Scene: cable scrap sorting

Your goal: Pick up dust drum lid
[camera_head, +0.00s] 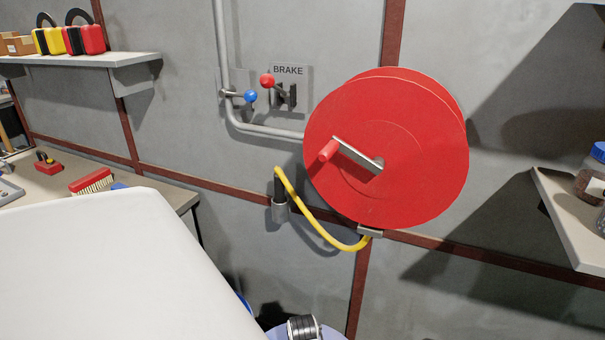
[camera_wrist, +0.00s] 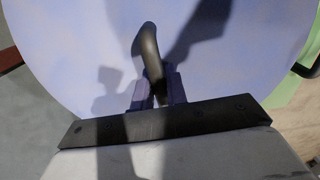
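The dust drum lid (camera_wrist: 90,40) is a pale blue-lavender disc that fills most of the wrist view. A dark curved handle (camera_wrist: 147,42) stands up from it. My gripper (camera_wrist: 158,88) has one finger on each side of the handle's near part. The fingers are close together with the handle filling the gap, so it looks shut on the handle. The handle's lower end is hidden by the fingers and the dark plate. In the head view only a pale lavender rim (camera_head: 328,333), likely the lid, shows at the bottom edge; the fingers are out of sight there.
A red cable reel (camera_head: 410,130) with a crank is on the wall, a yellow cable (camera_head: 310,217) hanging below. A workbench (camera_head: 45,195) with a brush (camera_head: 92,181) stands left. A shelf (camera_head: 570,225) with jars is at right. A green surface (camera_wrist: 300,90) borders the lid.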

